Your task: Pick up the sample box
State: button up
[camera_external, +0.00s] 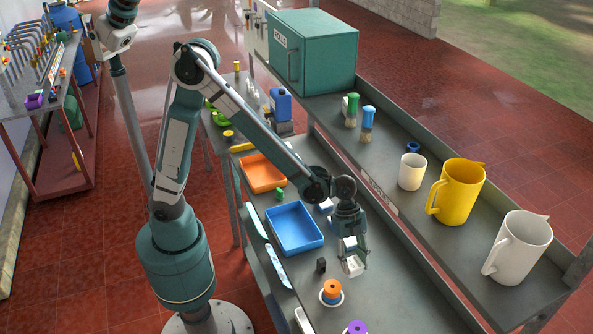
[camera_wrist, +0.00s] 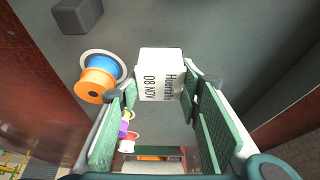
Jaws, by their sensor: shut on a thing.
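The sample box (camera_wrist: 160,62) is a small white box with black print reading "08 NOV" on its side. In the wrist view it sits between the tips of my two green-padded fingers. My gripper (camera_wrist: 160,90) is shut on it. In the external view my gripper (camera_external: 355,261) points down over the grey bench, with the white box (camera_external: 354,268) at its tips. I cannot tell whether the box touches the bench or is slightly above it. My fingers hide part of its sides.
An orange and blue spool (camera_external: 332,291) stands left of the box, with a dark block (camera_external: 321,265) nearby. A blue tray (camera_external: 294,228) and an orange tray (camera_external: 263,172) lie further back. A raised shelf at right holds a yellow jug (camera_external: 460,190) and a white jug (camera_external: 520,246).

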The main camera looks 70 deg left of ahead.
aim_at(349, 257)
jog(key=shift+a, duration=1.6)
